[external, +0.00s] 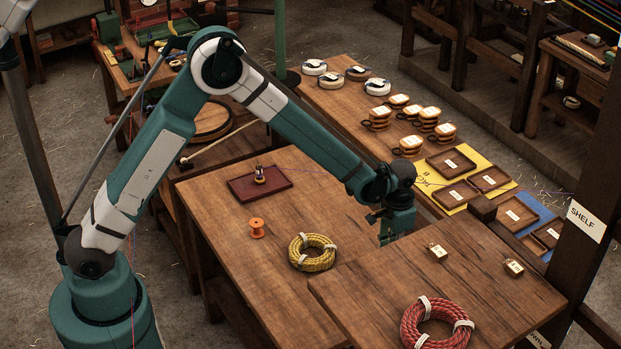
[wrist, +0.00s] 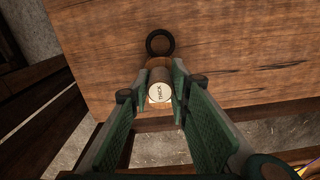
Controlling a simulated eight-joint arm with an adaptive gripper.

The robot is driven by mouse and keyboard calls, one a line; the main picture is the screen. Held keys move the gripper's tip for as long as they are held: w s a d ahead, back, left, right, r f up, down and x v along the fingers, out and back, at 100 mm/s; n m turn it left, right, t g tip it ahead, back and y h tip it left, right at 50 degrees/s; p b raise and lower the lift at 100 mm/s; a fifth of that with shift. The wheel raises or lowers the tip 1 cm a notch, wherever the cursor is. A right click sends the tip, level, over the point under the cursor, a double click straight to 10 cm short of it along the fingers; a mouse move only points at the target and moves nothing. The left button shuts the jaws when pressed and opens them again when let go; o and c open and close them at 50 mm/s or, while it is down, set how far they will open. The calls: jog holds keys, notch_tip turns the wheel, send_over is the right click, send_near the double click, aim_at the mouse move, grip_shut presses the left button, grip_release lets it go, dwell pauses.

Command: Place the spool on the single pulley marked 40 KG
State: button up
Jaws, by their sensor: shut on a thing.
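My gripper (external: 392,224) is low beside the right edge of the brown worktable. An orange spool (external: 257,228) stands on the worktable left of the yellow rope coil. A smaller dark spool-like piece (external: 260,175) stands in a red tray. Several banded wooden pulley blocks (external: 377,118) with dark rings stand on the back table. Two small tan labelled blocks (external: 437,251) (external: 513,267) lie on the front table; their labels are unreadable.
A yellow rope coil (external: 312,252) and a red rope coil (external: 437,324) lie on the tables. Shallow wooden trays (external: 451,163) sit on yellow and blue mats. A dark post with a SHELF sign (external: 586,222) stands at right. The front left of the worktable is clear.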

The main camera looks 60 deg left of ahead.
jog(key=shift+f, duration=0.2)
jog(key=o, duration=0.8)
jog(key=shift+r, duration=0.1)
notch_tip(320, 180, up, 12)
jog(key=shift+r+p, duration=0.1)
jog(key=shift+p, duration=0.55)
dwell(0.6)
